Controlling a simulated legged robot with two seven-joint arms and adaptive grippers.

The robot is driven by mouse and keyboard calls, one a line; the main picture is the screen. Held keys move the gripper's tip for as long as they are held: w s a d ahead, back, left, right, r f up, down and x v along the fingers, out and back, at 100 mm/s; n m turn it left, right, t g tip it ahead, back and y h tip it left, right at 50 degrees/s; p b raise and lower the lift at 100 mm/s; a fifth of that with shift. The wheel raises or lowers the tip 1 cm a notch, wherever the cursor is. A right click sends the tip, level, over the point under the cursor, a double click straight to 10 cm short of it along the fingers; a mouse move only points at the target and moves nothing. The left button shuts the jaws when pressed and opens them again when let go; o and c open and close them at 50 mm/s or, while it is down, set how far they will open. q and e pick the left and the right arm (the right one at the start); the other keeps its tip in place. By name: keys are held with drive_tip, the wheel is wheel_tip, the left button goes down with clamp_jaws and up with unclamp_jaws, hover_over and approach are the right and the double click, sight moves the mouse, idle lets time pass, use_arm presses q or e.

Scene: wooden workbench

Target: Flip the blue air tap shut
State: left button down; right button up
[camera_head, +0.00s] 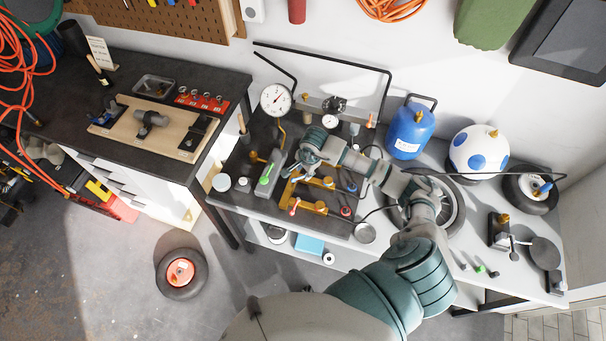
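A brass pipe assembly (306,205) with small coloured tap handles lies on the dark mat of the right bench. A small blue part (351,187), which may be the blue air tap, shows at its right side; its lever position is too small to read. A green handle (265,180) is at the left and a red handle (294,206) is at the front. My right gripper (291,169) is over the back left of the brass assembly, between the green handle and the blue part. I cannot tell if its fingers touch anything. My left gripper is out of view.
A pressure gauge (276,100) and black pipe frame stand behind. A blue tank (410,131), a blue-spotted white tank (478,152) and a wheel stand to the right. A metal dish (365,233) sits near the front edge. A wheel (181,273) lies on the floor.

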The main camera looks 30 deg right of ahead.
wheel_tip(320, 180, up, 13)
drive_tip(key=s+p, duration=0.2)
drive_tip(key=p, duration=0.1)
drive_tip(key=shift+s+a+p, duration=0.2)
drive_tip(key=shift+s+p, duration=0.1)
idle(0.7)
drive_tip(key=shift+r, duration=0.1)
wheel_tip(320, 180, up, 12)
drive_tip(key=s, duration=0.2)
drive_tip(key=shift+d+f+b, duration=0.2)
drive_tip(key=shift+d+b, duration=0.05)
drive_tip(key=shift+b, duration=0.1)
idle(0.4)
